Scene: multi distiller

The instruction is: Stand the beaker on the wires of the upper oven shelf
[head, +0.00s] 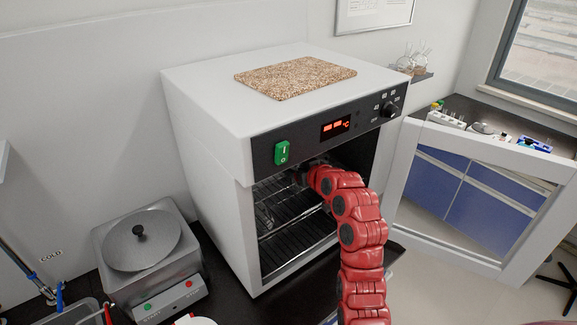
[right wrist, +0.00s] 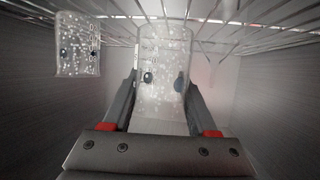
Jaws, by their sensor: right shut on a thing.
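The oven (head: 215,125) stands open, with wire shelves inside. My right arm reaches in through the opening, and its gripper (head: 302,176) is at the height of the upper shelf (head: 275,188). In the right wrist view the right gripper (right wrist: 162,92) is shut on a clear, speckled beaker (right wrist: 163,60), one finger on each side. Shelf wires (right wrist: 240,25) cross the top of that view close to the beaker; I cannot tell whether they touch. The arm hides the beaker in the head view. My left gripper is out of view.
A second clear glass vessel (right wrist: 77,42) is to the left in the right wrist view. The oven door (head: 480,255) is swung open to the right. A lower wire shelf (head: 290,250) lies beneath. A steel lidded device (head: 150,260) stands left of the oven.

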